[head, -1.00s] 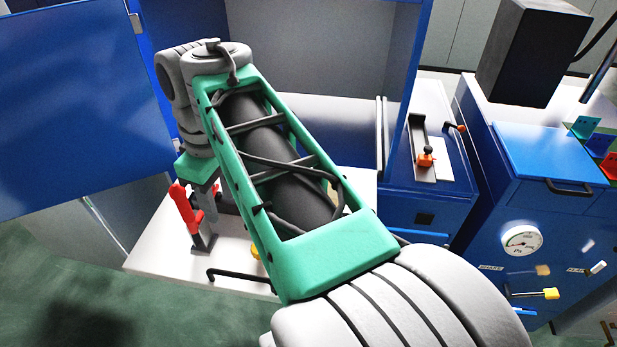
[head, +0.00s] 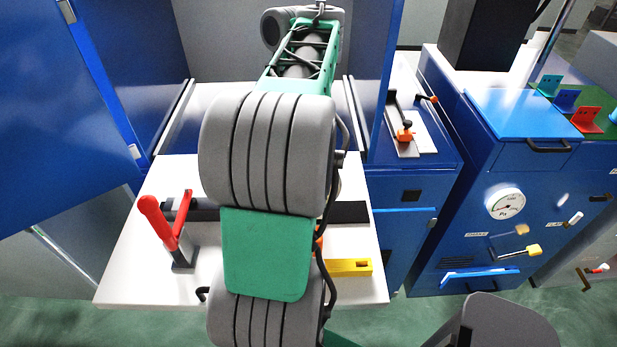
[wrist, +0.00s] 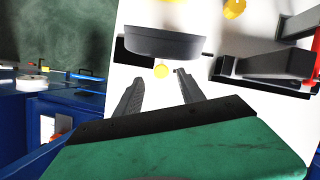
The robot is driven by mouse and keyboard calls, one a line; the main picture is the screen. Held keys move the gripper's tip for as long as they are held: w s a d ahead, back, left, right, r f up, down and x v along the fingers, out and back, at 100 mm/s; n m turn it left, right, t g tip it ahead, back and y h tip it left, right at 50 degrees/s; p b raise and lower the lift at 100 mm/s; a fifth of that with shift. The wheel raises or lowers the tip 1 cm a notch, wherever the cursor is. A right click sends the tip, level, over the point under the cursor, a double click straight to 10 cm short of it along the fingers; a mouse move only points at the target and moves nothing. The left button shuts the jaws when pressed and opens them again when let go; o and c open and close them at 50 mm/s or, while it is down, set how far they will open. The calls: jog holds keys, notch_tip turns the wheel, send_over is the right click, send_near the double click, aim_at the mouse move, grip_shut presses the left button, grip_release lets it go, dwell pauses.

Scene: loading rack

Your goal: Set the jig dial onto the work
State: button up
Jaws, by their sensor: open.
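My gripper (wrist: 160,76) is open in the wrist view, with its two dark fingers apart and nothing gripped. Just beyond the fingertips is a dark grey round, dish-like part (wrist: 165,42), possibly the jig dial; I cannot tell for sure. In the head view my arm hides my gripper and the round part.
A yellow block (head: 350,267) lies at the bench's front right. An open blue door (head: 60,110) is at the left. At the right, a blue cabinet (head: 440,255) carries a pressure gauge (head: 505,204) and handles. Coloured brackets (head: 587,120) stand on top.

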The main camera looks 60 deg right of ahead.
jog(key=b+x, duration=0.1)
jog(key=x, duration=0.2)
jog(key=shift+w+a+f, duration=0.1)
jog(key=shift+a+f, duration=0.05)
jog(key=shift+f, duration=0.2)
grip_shut()
dwell(1.1)
